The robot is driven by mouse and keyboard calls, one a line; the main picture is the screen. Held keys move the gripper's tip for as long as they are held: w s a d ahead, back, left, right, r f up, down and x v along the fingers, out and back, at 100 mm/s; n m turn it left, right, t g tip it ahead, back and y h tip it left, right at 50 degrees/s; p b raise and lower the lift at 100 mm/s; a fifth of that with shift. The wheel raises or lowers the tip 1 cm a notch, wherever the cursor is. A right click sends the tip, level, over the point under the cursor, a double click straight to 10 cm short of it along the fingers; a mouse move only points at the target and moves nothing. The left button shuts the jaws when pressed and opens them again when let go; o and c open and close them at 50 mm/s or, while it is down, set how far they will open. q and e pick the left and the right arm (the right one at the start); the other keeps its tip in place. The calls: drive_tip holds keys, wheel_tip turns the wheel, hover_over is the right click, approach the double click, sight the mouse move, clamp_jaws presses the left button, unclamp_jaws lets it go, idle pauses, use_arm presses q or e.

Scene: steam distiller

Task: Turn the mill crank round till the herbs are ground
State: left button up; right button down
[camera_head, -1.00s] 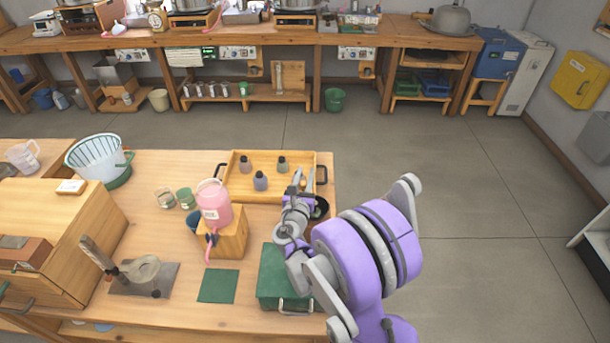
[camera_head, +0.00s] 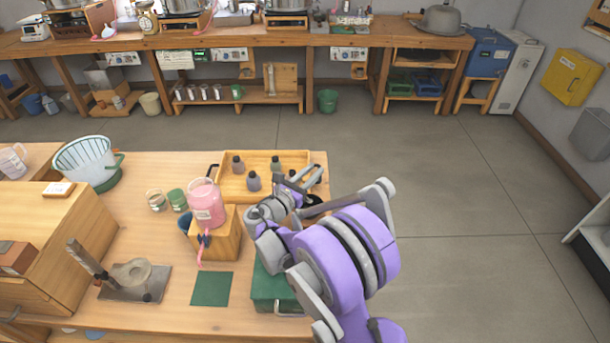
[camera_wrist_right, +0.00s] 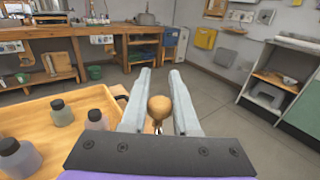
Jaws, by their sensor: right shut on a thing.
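My right gripper (camera_head: 308,178) is at the right end of the wooden table, beside the shallow wooden tray. In the right wrist view its two grey fingers (camera_wrist_right: 160,76) stand on either side of a round wooden knob (camera_wrist_right: 159,107), which looks like the mill crank's handle, and are shut on it. A thin metal stem shows under the knob. A dark round part (camera_head: 313,205) shows below the gripper in the head view, partly covered by my arm. The mill's body and the herbs are mostly hidden, so I cannot tell how ground they are. My left gripper is not in view.
The wooden tray (camera_head: 228,188) holds several small grey bottles. A green box (camera_head: 270,289) is partly under my arm, beside a green mat (camera_head: 212,289). Open floor lies right of the table.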

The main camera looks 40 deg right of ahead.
drive_tip(key=s+d+m+g+y+b, duration=0.2)
drive_tip(key=s+m+g+b, duration=0.4)
drive_tip(key=m+g, duration=0.4)
drive_tip(key=shift+s+g+y+b, duration=0.35)
drive_tip(key=shift+g+y, duration=0.25)
drive_tip(key=shift+g, duration=2.1)
drive_tip(key=c, duration=0.7)
unclamp_jaws()
wheel_tip(320, 180, up, 10)
drive_tip(key=shift+p, duration=0.75)
